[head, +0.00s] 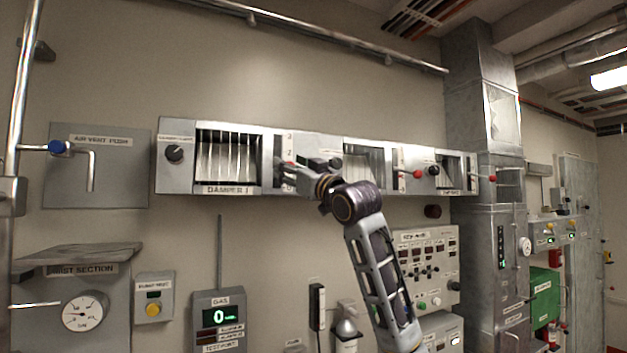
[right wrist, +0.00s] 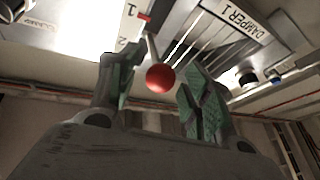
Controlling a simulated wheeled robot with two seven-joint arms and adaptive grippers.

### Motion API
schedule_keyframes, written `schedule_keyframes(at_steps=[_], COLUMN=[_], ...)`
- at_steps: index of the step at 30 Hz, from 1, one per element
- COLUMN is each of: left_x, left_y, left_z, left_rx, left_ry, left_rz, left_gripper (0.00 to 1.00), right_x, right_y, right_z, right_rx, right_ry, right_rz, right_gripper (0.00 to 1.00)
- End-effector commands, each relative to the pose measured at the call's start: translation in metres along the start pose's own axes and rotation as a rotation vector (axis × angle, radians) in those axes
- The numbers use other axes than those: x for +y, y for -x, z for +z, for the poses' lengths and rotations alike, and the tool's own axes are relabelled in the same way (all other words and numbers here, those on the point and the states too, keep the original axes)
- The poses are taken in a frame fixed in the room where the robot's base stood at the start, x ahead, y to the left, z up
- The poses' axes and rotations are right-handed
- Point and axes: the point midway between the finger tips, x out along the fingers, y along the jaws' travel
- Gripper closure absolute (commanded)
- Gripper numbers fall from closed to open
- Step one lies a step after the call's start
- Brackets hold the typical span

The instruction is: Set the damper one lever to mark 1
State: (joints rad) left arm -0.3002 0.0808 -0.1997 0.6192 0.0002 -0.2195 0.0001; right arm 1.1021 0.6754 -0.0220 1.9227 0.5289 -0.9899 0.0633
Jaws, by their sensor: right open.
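The damper one panel (head: 235,190), labelled DAMPER 1, is on the wall, with a vertical number scale (head: 289,146) at its right. Its lever has a red ball knob (right wrist: 160,77), a grey stem and a red pointer (right wrist: 145,17). In the right wrist view the pointer is close to mark 1 (right wrist: 131,10), with mark 2 (right wrist: 122,42) beside it; exact alignment cannot be told. My right gripper (head: 289,172) is at the lever. In the wrist view its open fingers (right wrist: 158,95) stand either side of the knob, with gaps visible. My left gripper is not in view.
A black knob (head: 174,153) is at the panel's left. More damper panels with red-knobbed levers (head: 418,174) continue to the right. A control panel (head: 425,265) is below right. A gas display (head: 219,315) and gauge (head: 83,311) are lower left.

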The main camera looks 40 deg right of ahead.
Motion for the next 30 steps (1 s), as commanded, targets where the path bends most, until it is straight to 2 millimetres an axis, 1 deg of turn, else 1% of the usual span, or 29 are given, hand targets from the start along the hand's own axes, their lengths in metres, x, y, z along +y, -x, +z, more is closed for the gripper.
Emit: schedule_keyframes(at_steps=[24,30], left_x=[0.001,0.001], left_y=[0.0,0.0], left_z=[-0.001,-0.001], left_rx=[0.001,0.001], left_ry=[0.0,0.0], left_rz=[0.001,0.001], left_gripper=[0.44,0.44], right_x=[0.0,0.001], right_y=[0.086,0.101], right_z=[0.0,0.0], right_rx=[0.0,0.0], right_ry=[0.003,0.001], right_rz=[0.001,0.001], right_gripper=[0.51,0.51])
